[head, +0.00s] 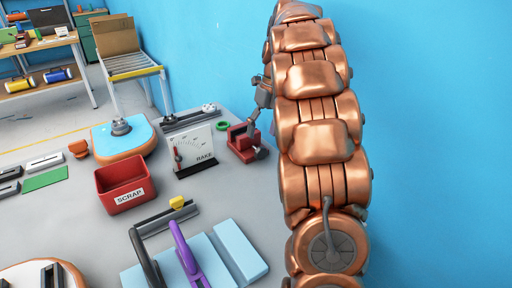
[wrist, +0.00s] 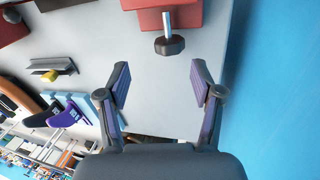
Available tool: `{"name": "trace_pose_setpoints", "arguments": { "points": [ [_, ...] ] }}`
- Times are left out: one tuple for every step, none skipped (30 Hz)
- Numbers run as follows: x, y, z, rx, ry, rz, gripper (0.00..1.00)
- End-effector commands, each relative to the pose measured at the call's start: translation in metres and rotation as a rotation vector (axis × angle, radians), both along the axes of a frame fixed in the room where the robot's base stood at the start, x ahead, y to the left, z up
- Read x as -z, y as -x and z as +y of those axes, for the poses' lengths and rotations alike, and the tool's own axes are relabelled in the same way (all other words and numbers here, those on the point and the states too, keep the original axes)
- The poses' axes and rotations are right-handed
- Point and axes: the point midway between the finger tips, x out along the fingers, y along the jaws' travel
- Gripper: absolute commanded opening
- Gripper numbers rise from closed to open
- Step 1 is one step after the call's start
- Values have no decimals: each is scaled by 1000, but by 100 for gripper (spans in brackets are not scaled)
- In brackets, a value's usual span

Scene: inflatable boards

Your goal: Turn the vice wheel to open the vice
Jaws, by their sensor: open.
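The red vice (head: 243,142) stands on the grey table beside my arm in the head view. Its dark wheel (head: 262,152) is on the side facing the camera. In the wrist view the vice's red body (wrist: 185,12) is at the top, cut off by the frame. A bright shaft runs from it to the dark knobbed wheel (wrist: 169,46). My gripper (wrist: 160,67) is open and empty. Its fingers stand apart on either side of the wheel's line, with the wheel just beyond the fingertips in the picture. Contact is not visible. In the head view my arm partly hides the gripper.
A gauge board (head: 194,151) and a green ring (head: 222,125) are left of the vice. A red scrap bin (head: 125,187) and light blue blocks (head: 240,250) are farther left and nearer. The blue wall (head: 430,150) rises close on the right.

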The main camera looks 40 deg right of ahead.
Motion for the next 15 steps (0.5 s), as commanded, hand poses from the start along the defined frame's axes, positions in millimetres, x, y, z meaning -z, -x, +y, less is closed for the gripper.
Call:
{"name": "trace_pose_setpoints", "arguments": {
  "points": [
    [3,3,-4,10,-1,0,66],
    [4,4,-6,15,-1,0,66],
    [7,5,-9,22,0,0,66],
    [9,6,-10,25,0,0,66],
    [11,6,-11,28,0,-2,66],
    [15,7,-12,30,1,-1,66],
    [18,8,-11,31,0,0,66],
    [21,8,-11,32,0,0,66],
    [26,9,-10,32,-1,2,66],
    [30,8,-9,32,-2,3,66],
    [34,8,-8,32,-2,2,66],
    [40,7,-7,32,-1,1,66],
    [43,7,-6,32,0,1,66],
    [47,7,-5,32,0,1,66],
    [52,7,-3,30,0,2,66]
  ]
}}
